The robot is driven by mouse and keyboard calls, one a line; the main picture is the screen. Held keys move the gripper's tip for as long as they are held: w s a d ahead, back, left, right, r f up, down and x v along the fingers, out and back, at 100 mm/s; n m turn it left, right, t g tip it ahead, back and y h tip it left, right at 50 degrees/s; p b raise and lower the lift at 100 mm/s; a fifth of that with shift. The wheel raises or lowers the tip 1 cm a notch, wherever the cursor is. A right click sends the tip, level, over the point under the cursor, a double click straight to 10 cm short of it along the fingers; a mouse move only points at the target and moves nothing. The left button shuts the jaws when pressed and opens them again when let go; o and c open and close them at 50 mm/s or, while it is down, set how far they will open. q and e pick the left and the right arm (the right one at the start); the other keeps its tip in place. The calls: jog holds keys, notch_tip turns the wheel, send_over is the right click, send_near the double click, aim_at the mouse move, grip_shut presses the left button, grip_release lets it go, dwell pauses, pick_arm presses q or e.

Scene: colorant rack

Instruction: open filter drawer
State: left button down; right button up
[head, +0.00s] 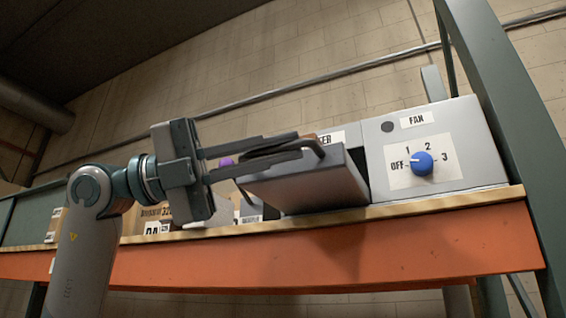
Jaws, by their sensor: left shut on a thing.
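The filter drawer (305,188) is a grey box front that juts out from its housing on the shelf, left of the fan unit. A dark bar handle (318,147) runs along its upper edge. My left gripper (290,148) reaches in from the left, and its two dark fingers are shut on the handle. The label above the drawer (330,138) is partly hidden by the fingers, with only its last letters showing. My right gripper is not in view.
The grey fan unit (470,135) with a blue knob (421,162) stands right of the drawer. Boxes and a purple-topped item (226,161) sit behind my left gripper. An orange shelf beam (330,255) runs below, and a green rack post (510,90) stands at right.

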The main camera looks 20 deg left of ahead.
pick_arm(q)
jog(key=c, duration=1.8)
grip_release()
jog(key=shift+c, duration=0.2)
jog(key=shift+w, duration=0.1)
jog(key=shift+a, duration=0.1)
